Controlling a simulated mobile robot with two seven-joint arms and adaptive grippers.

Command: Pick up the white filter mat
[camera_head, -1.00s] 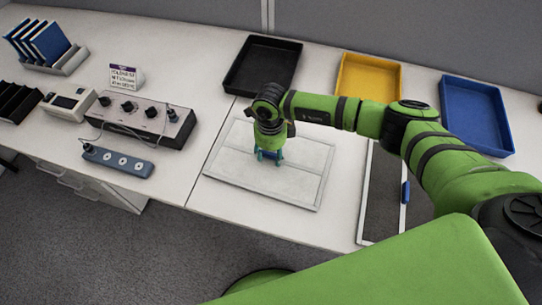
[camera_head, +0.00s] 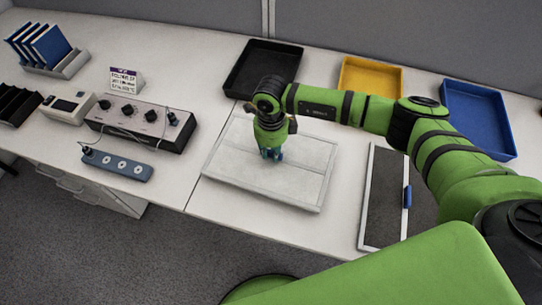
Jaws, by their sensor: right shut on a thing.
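The white filter mat (camera_head: 250,178) is a flat, light rectangular panel with a raised rim and a line across its middle. It lies on or just above the white table, left of the dark framed panel. My right gripper (camera_head: 272,155) points down over the mat's middle, its teal fingertips close together and shut on the mat. The exact grip is too small to make out. My left gripper is not in view.
A dark panel (camera_head: 384,205) in a white frame with a blue tab lies to the right. Black (camera_head: 240,88), yellow (camera_head: 368,78) and blue (camera_head: 480,118) trays stand behind. A control box (camera_head: 140,128) and a power strip (camera_head: 118,166) are at the left.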

